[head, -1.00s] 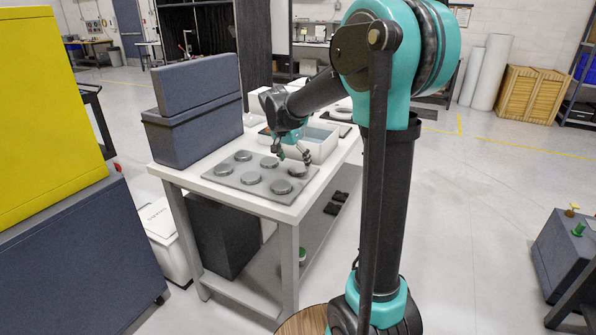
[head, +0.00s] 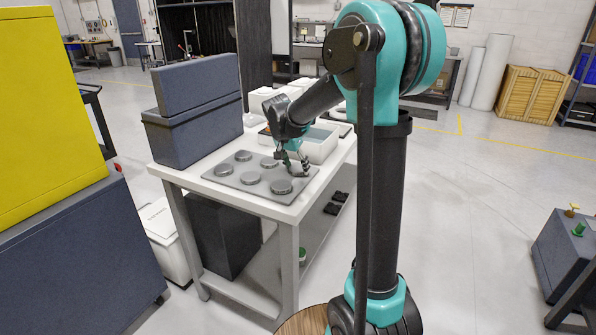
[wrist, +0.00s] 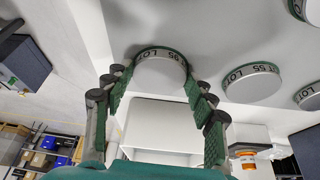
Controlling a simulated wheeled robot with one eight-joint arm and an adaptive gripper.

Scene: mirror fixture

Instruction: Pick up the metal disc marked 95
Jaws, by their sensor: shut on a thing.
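A round metal disc (wrist: 160,72) with a printed band on its rim lies between the fingers of my gripper (wrist: 156,82) in the wrist view. In the head view my gripper (head: 294,167) is down at the right end of the grey plate (head: 236,184), shut on that disc (head: 301,174). The fingers hide part of the disc. I cannot tell whether it is clear of the plate.
Several similar discs, such as one at the front (head: 281,186), sit on the plate. In the wrist view a neighbouring disc (wrist: 252,83) has LOT lettering too. A white tray (head: 318,150) stands behind my gripper. A dark grey box (head: 195,115) stands at the table's left.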

